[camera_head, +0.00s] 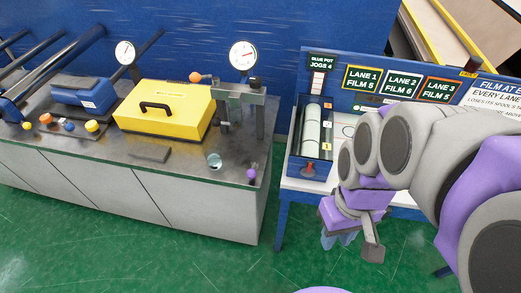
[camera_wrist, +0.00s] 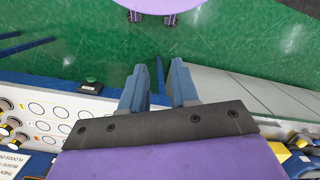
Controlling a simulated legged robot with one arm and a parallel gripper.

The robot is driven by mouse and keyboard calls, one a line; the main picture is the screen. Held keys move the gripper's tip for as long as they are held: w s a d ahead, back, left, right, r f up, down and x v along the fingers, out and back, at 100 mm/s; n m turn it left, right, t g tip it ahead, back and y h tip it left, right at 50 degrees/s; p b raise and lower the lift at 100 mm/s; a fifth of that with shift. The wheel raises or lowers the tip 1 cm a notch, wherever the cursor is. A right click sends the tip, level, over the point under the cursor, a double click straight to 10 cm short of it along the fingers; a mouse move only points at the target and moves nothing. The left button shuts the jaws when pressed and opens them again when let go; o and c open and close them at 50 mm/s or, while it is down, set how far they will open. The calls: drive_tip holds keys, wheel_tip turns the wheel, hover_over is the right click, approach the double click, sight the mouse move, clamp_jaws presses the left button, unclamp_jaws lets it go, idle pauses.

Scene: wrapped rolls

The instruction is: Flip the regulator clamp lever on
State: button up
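A grey clamp-like stand (camera_head: 238,96) is on the back right of the metal bench, below a round white dial gauge (camera_head: 243,55). A short lever with an orange ball end (camera_head: 196,77) sticks out to its left, roughly level. It looks like the regulator clamp lever, but I cannot be sure. My gripper (camera_head: 338,240) hangs low in front of the white table, right of the bench and well away from the lever. The lever is not recognisable in the wrist view.
A yellow case (camera_head: 165,110) with a black handle fills the middle of the metal bench (camera_head: 190,163). A blue box (camera_head: 82,92) and small coloured knobs are at left. A blue bin of rolls (camera_head: 311,130) stands on the table's left end. Green floor in front is open.

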drive_tip(key=w+a+n, duration=0.1)
drive_tip(key=w, duration=0.2)
drive_tip(key=w+a+n, duration=0.1)
drive_tip(key=w+n, duration=0.1)
drive_tip(key=w, duration=0.1)
drive_tip(key=w+a+n, duration=0.1)
drive_tip(key=w+n, duration=0.1)
drive_tip(key=w, duration=0.1)
drive_tip(key=shift+w+f+b, duration=0.1)
drive_tip(key=shift+w+b, duration=0.1)
drive_tip(key=shift+b, duration=0.2)
clamp_jaws()
drive_tip(key=w+a+f+n+b, duration=0.1)
drive_tip(key=w+a+f+n, duration=0.2)
drive_tip(key=w, duration=0.6)
drive_tip(key=w+a+f+n+y+b, duration=0.1)
drive_tip(key=w+a+f+n, duration=0.2)
drive_tip(key=w+f+n, duration=0.3)
drive_tip(key=w+a+f+n+b, duration=0.1)
drive_tip(key=w+a+f+n, duration=0.3)
drive_tip(key=w, duration=0.8)
drive_tip(key=n, duration=0.2)
drive_tip(key=shift+w+f+n+t+y, duration=0.25)
drive_tip(key=shift+f+n+t+y, duration=0.05)
drive_tip(key=shift+f, duration=0.05)
